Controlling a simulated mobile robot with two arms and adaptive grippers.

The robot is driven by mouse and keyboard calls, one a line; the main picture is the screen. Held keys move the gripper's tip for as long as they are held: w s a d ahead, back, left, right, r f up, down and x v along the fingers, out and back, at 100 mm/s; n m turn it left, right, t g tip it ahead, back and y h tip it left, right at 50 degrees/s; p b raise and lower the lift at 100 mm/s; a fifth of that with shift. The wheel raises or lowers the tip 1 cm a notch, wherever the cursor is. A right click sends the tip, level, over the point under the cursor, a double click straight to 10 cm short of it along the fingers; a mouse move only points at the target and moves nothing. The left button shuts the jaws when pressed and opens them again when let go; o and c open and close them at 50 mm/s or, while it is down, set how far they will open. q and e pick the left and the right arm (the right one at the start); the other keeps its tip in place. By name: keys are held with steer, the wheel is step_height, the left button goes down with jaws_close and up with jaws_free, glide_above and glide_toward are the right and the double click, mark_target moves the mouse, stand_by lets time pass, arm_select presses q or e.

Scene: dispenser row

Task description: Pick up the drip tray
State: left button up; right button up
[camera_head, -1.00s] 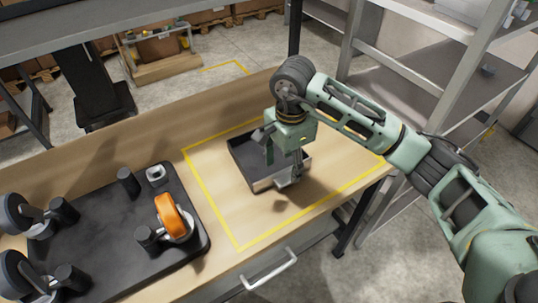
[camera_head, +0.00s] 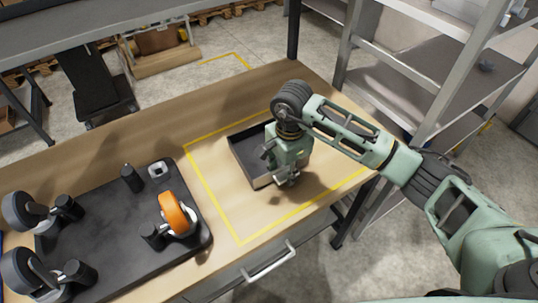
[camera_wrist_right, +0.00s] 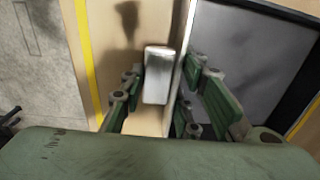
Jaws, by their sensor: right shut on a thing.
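The drip tray (camera_head: 246,150) is a dark, shallow rectangular tray with a lighter front wall. It lies inside the yellow outline on the wooden table in the head view. My right gripper (camera_head: 287,178) is at its front right part, shut on the tray's wall, and covers that part. In the right wrist view the gripper (camera_wrist_right: 168,88) has fingers on both sides of the pale wall, with the dark tray inside (camera_wrist_right: 248,60) to the right. A pale metal tab (camera_wrist_right: 157,75) shows between the fingers. My left gripper is not in view.
A black board (camera_head: 120,235) with caster wheels and black posts lies on the left of the table; one wheel (camera_head: 172,212) is orange. A drawer handle (camera_head: 268,262) is at the table front. Grey metal shelving (camera_head: 420,90) stands behind my right arm.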

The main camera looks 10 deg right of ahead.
jaws_close()
steer(key=shift+r, duration=0.15)
stand_by(0.4)
